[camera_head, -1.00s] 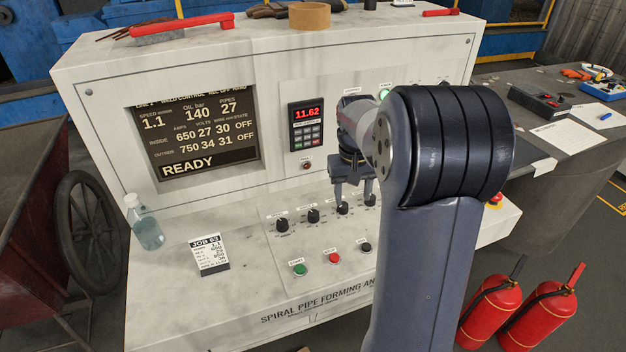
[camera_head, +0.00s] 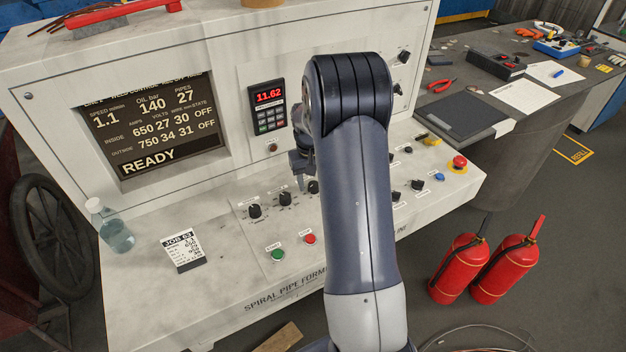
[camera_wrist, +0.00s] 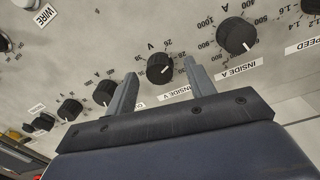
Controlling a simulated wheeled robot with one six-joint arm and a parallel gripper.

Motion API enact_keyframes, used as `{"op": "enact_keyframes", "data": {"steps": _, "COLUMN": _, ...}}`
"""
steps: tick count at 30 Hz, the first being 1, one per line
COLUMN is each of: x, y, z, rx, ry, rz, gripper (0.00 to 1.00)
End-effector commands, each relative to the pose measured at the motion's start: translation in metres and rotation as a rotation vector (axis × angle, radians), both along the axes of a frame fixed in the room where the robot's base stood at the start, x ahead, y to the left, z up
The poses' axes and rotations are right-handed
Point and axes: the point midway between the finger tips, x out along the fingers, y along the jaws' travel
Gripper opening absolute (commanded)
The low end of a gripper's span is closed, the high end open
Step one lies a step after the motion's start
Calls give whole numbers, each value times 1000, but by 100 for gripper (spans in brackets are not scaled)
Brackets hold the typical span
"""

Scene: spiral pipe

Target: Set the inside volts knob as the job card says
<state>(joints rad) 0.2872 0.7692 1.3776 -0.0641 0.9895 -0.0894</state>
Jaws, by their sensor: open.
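The inside volts knob (camera_wrist: 160,68) is black and round with a white pointer mark and the label INSIDE V. In the wrist view it sits between the two fingertips of my gripper (camera_wrist: 159,70), which is open, with a gap on each side. In the head view the knob (camera_head: 313,187) is partly beside my arm, and my gripper (camera_head: 300,164) is mostly hidden. The job card (camera_head: 184,250), headed JOB 63, stands on the desk; its small lines are hard to read. The display (camera_head: 155,130) shows inside volts 27.
The inside amps knob (camera_wrist: 236,35) is close to the right finger; another amps knob (camera_wrist: 105,92) is close to the left. Green (camera_head: 277,255) and red (camera_head: 310,238) buttons lie in front. A bottle (camera_head: 116,232) stands left, an emergency stop (camera_head: 458,163) right.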

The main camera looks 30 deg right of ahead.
Motion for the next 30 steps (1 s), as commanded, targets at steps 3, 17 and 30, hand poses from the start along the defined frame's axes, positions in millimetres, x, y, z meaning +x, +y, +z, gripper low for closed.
{"op": "enact_keyframes", "data": {"steps": 3, "x": 0, "y": 0, "z": -6, "rx": 0, "ry": 0, "rz": 0, "gripper": 51}}
{"op": "enact_keyframes", "data": {"steps": 17, "x": 0, "y": 0, "z": -8, "rx": 0, "ry": -1, "rz": 0, "gripper": 37}}
{"op": "enact_keyframes", "data": {"steps": 30, "x": 0, "y": 0, "z": -8, "rx": 0, "ry": -1, "rz": -1, "gripper": 7}}
